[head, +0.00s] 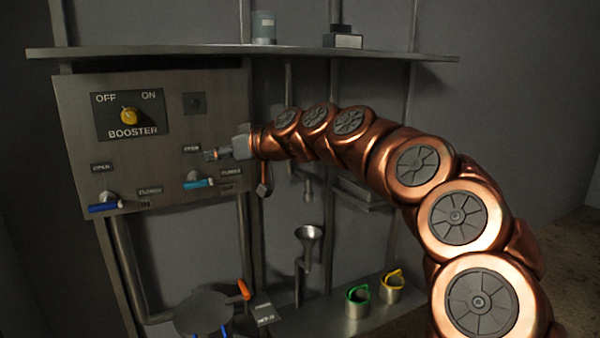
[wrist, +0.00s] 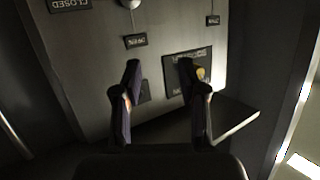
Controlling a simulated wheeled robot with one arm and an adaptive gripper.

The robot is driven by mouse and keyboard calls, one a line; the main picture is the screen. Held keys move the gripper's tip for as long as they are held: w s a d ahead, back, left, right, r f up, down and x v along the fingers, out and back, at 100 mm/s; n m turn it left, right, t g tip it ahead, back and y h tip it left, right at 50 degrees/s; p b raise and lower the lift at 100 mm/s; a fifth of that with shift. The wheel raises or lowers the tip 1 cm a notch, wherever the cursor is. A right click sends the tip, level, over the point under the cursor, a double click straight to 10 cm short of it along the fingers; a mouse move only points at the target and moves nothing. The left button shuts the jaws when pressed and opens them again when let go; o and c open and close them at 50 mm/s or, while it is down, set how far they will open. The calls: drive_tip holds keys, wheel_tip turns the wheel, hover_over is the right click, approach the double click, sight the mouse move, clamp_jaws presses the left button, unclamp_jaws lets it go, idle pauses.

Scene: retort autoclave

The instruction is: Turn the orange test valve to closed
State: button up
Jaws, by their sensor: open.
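An orange handle (head: 243,290), which looks like the test valve, is low in the head view, beside a dark round disc and a small label plate (head: 264,313) too small to read. It does not show in the wrist view. My gripper (head: 212,154) is well above it, in front of the control panel and just above a light blue lever. In the wrist view my gripper (wrist: 160,64) has its two dark fingers apart, with nothing between them but panel behind. I cannot tell whether it touches the panel.
The control panel (head: 75,140) carries a yellow BOOSTER knob (head: 130,116), a dark blue lever (head: 104,207) and a light blue lever (head: 199,184). A shelf (head: 200,52) runs above. A funnel (head: 308,236), green-handled cup (head: 357,302) and yellow-handled cup (head: 391,288) stand lower right.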

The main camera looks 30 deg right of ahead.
drive_tip(key=w+d+f+m+t+h+b, duration=0.2)
drive_tip(key=d+h+b, duration=0.1)
drive_tip(key=d, duration=0.6)
drive_tip(key=w+d+f+m+t+h+b, duration=0.1)
drive_tip(key=w+d+f+h+b, duration=0.1)
drive_tip(key=d, duration=0.8)
drive_tip(key=w+d+f+m+t+h+b, duration=0.2)
drive_tip(key=d+h+b, duration=0.1)
drive_tip(key=d, duration=0.6)
drive_tip(key=shift+w+d+p, duration=0.2)
drive_tip(key=shift+w, duration=1.7)
drive_tip(key=shift+w+d+p, duration=0.15)
drive_tip(key=shift+w+p, duration=0.05)
drive_tip(key=shift+w, duration=1.65)
drive_tip(key=shift+w, duration=0.1)
drive_tip(key=shift+c, duration=0.3)
clamp_jaws()
